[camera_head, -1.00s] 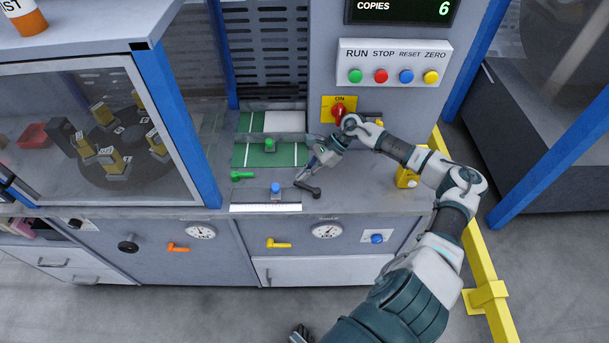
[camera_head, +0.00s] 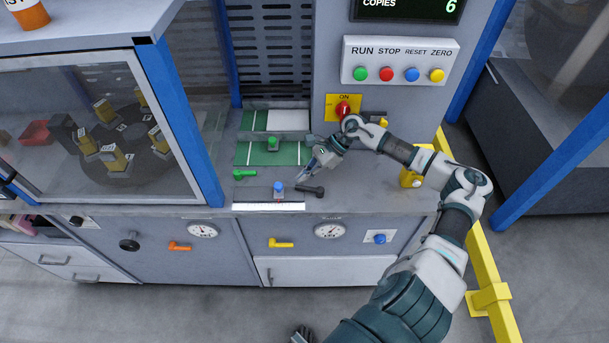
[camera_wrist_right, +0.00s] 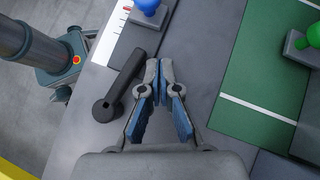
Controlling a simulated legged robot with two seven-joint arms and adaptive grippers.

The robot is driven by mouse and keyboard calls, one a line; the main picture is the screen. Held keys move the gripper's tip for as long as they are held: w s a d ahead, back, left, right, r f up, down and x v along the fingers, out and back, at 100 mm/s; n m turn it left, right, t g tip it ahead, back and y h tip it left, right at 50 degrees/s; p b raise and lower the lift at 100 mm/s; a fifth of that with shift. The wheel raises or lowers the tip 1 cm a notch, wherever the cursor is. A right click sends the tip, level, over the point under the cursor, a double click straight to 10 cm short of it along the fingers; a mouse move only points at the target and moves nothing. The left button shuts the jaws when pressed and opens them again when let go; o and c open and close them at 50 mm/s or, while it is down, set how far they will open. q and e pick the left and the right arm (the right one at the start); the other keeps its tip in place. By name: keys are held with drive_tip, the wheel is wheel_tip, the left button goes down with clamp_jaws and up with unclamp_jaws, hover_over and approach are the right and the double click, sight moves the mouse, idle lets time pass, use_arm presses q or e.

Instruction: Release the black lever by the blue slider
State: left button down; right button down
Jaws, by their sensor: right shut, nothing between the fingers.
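The black lever (camera_head: 309,191) lies on the grey worktop, right of the blue slider knob (camera_head: 278,187). The lever (camera_wrist_right: 121,84) and blue knob (camera_wrist_right: 147,6) also show in the right wrist view. My right gripper (camera_head: 302,179) is shut and empty. Its fingertips (camera_wrist_right: 159,68) are close beside the lever's handle, on the far side; I cannot tell if they touch. A small dark part at the bottom edge of the head view may be my left gripper (camera_head: 302,335); its jaws cannot be made out.
A green lever (camera_head: 244,175) and green knob (camera_head: 272,144) sit by a green plate (camera_head: 290,155). A white scale strip (camera_head: 268,206) runs along the front edge. A red switch (camera_head: 343,107) and yellow block (camera_head: 412,177) stand near my right arm.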

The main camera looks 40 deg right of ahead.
drive_tip(key=v, duration=0.7)
drive_tip(key=shift+d, duration=0.3)
idle(0.3)
